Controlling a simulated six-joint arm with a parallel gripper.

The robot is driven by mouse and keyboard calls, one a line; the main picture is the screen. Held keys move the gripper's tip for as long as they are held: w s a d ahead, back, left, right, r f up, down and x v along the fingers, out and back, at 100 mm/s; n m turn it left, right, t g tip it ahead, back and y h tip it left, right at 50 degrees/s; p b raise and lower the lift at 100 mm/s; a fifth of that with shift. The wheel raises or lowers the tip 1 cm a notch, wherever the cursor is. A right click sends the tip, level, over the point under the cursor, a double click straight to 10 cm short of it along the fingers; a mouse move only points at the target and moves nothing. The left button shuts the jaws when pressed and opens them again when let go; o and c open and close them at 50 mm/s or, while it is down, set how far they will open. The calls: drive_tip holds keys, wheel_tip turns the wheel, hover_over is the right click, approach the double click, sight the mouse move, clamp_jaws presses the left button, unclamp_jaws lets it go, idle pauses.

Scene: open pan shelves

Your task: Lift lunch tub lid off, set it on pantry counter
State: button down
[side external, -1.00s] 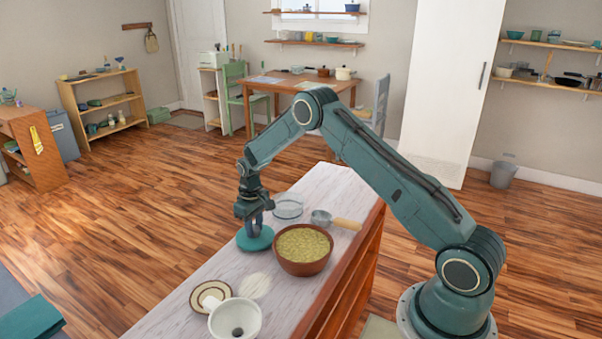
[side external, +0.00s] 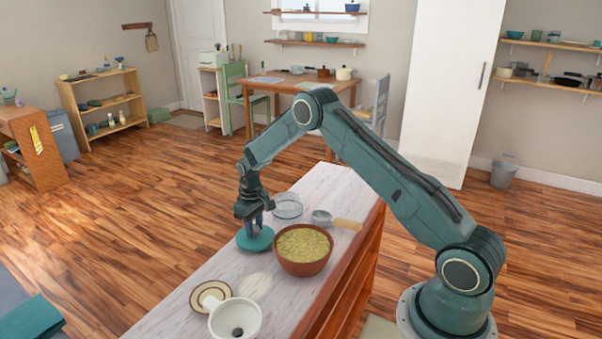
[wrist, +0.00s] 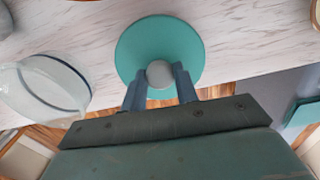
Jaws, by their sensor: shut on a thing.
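The lunch tub lid (side external: 255,240) is a flat teal disc with a round grey knob, at the left edge of the pale counter (side external: 200,278). It lies level, on or just above the counter top; I cannot tell which. In the wrist view the lid (wrist: 130,42) is below my gripper (wrist: 160,76), with the fingers closed on both sides of its knob. In the side view my gripper (side external: 255,222) points straight down over the lid. The clear tub (side external: 287,207) stands open behind the lid; it also shows at the left in the wrist view (wrist: 45,88).
A brown bowl of grain (side external: 303,265) stands close to the right of the lid. A scoop with a wooden handle (side external: 335,219) lies behind it. A white funnel-like bowl (side external: 235,319) and a small plate (side external: 199,296) are in front. The counter between lid and plate is mostly clear.

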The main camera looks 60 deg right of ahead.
drive_tip(key=shift+f, duration=0.5)
idle(0.8)
drive_tip(key=c, duration=1)
unclamp_jaws()
drive_tip(key=shift+r, duration=0.4)
drive_tip(key=shift+r, duration=0.4)
drive_tip(key=shift+r, duration=0.35)
drive_tip(key=shift+r, duration=0.7)
drive_tip(key=shift+r, duration=0.35)
